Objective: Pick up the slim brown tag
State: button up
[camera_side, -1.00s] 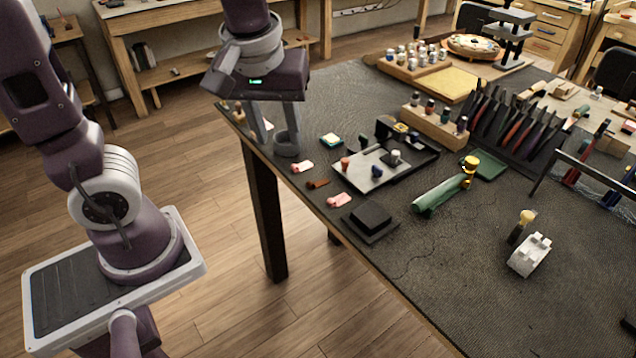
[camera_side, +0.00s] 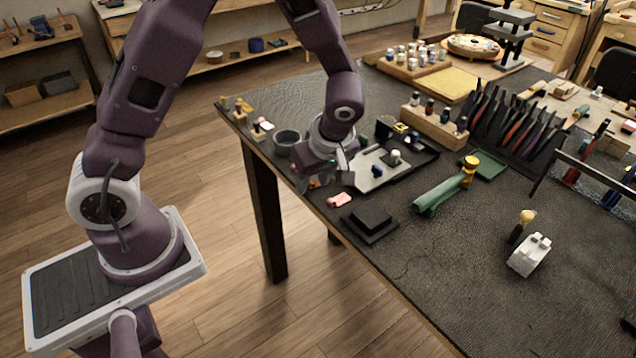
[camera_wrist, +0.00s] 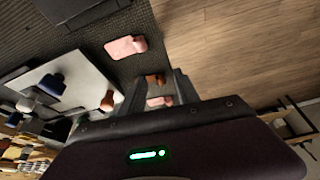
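The slim brown tag (camera_wrist: 155,79) lies on the dark bench mat near the table's edge. In the wrist view it shows between the two fingers of my gripper (camera_wrist: 156,86), which stand apart on either side of it. I cannot tell whether they touch it. In the side view my gripper (camera_side: 316,181) is low over the row of tags, pointing down, and hides most or all of the brown tag.
A pink tag (camera_side: 339,199) lies on the front side, and another pink tag (camera_wrist: 160,101) lies beyond the brown one. A white plate (camera_side: 375,172) with small stampers is close to the gripper. A black block (camera_side: 371,216) and a grey cup (camera_side: 287,142) are nearby.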

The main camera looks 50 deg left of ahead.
grip_shut()
dwell(1.3)
